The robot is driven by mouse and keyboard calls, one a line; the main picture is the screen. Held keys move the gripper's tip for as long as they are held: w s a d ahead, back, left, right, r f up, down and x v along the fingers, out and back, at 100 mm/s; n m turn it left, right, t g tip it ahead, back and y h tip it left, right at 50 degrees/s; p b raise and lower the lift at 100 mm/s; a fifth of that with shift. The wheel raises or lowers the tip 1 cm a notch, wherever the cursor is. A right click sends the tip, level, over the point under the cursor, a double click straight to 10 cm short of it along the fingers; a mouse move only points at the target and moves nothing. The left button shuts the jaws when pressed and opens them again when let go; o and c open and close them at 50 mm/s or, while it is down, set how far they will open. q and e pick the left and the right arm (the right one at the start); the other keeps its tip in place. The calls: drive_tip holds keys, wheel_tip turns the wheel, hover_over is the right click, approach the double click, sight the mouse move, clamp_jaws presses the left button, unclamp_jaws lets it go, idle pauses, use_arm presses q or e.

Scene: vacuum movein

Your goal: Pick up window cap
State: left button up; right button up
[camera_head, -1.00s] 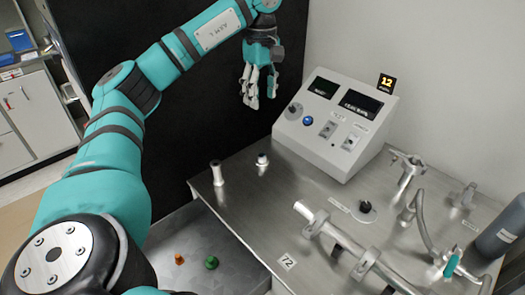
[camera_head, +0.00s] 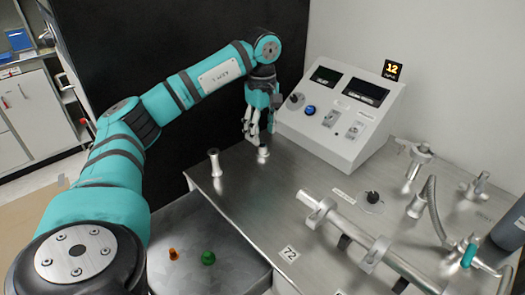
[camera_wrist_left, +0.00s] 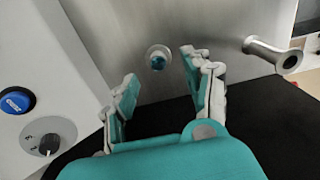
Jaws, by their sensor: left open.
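A short pale fitting (camera_head: 263,152) with a dark top stands near the back left edge of the steel table; it looks like the window cap. My right gripper is out of view.
A taller flanged post (camera_head: 216,163) stands left of the fitting. A control console (camera_head: 340,110) rises close to the right of the gripper. Pipes (camera_head: 345,230) cross the table's right side. An orange piece (camera_head: 173,254) and a green piece (camera_head: 208,258) lie on a lower steel surface.

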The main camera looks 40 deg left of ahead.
sight(263, 146)
use_arm(q)
wheel_tip(263, 146, down, 5)
drive_tip(key=shift+w+f, duration=0.1)
drive_tip(key=shift+c, duration=0.2)
clamp_jaws()
